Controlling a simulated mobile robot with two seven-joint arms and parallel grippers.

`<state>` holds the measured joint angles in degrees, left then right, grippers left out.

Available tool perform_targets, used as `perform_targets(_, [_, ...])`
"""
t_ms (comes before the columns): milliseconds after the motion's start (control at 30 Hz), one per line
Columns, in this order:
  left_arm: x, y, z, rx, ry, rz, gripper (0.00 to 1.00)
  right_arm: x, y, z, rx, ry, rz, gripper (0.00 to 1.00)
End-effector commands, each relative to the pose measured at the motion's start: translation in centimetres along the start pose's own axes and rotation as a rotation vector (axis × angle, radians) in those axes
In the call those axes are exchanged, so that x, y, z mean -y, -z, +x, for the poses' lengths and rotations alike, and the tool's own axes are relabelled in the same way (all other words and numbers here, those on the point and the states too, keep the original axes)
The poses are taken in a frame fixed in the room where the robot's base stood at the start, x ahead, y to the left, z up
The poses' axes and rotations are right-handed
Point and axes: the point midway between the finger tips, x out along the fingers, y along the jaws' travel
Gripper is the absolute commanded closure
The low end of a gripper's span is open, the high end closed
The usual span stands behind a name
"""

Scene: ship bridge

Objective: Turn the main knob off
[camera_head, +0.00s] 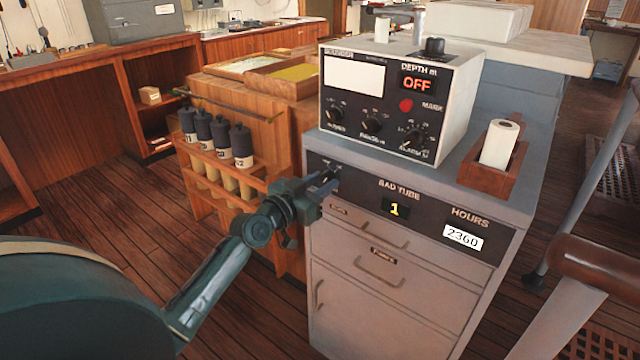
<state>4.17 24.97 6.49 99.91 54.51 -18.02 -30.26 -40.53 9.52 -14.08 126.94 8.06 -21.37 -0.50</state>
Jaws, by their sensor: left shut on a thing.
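A grey cabinet (375,320) stands in the middle, with a dark panel (420,208) across its upper front. My left gripper (322,186) reaches the left end of this panel and is shut on a small dark knob (331,173) there. The fingers hide most of the knob, and I cannot read its label or setting. The white sounder box (395,100) sits on the cabinet top. Its depth display (417,84) reads OFF in red. The panel's BAD TUBE display (396,209) shows 1 in yellow. My right gripper is not in view.
A wooden rack (225,178) with several dark-capped tubes stands just left of the gripper. A white roll (499,144) sits in a wooden holder (493,174) on the cabinet's right. Plank floor (95,180) is open at the left.

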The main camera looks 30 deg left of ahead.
Motion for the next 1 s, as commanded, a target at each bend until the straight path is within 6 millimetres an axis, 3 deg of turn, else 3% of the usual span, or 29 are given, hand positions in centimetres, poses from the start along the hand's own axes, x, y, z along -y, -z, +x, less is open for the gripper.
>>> perform_targets(367, [0.03, -0.01, -0.01, -0.008, 0.000, -0.195, 0.91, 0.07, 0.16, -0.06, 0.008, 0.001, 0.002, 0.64])
perform_targets(1000, [0.04, -0.14, -0.01, -0.033, 0.002, -0.780, 0.91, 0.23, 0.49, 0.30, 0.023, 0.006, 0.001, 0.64])
